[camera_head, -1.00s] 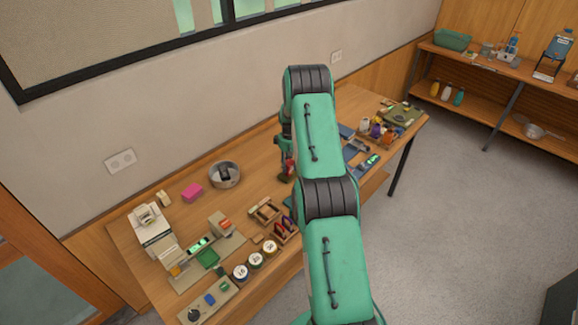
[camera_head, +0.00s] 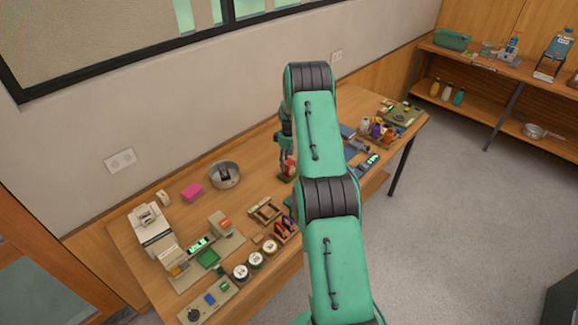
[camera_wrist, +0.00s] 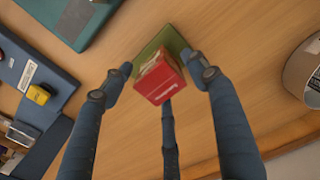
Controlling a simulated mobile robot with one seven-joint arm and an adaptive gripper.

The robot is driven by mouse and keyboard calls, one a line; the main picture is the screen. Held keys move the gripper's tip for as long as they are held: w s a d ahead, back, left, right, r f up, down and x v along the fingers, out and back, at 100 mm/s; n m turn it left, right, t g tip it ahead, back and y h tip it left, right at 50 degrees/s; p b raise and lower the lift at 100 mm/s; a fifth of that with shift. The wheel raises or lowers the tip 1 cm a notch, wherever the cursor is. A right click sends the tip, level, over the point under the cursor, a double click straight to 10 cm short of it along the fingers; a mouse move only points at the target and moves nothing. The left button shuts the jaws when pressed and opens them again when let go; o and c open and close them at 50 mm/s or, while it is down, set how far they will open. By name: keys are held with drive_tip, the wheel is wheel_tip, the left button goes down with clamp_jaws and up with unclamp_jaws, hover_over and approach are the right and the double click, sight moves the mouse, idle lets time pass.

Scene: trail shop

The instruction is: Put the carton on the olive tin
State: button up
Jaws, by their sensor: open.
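In the wrist view, the red carton (camera_wrist: 160,84) with a tan end sits over the olive tin (camera_wrist: 172,40), whose flat green square top shows around it. The carton appears to rest on the tin, slightly turned relative to it; the contact itself is hidden. My gripper (camera_wrist: 162,72) is open, with its fingers spread on either side of the carton and gaps between. In the head view, the carton (camera_head: 289,167) and the tin (camera_head: 286,179) show small beside my arm, partly hidden by it. My gripper (camera_head: 287,150) is just above them.
Several small goods crowd the front left, including white-topped round tins (camera_head: 255,260). A blue case (camera_wrist: 30,75) lies left in the wrist view. Bare wood surrounds the tin toward the bowl.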

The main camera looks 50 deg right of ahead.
sight(289, 162)
wheel_tip(289, 162, up, 11)
drive_tip(key=shift+f+b, duration=0.15)
drive_tip(key=shift+b, duration=0.2)
idle(0.7)
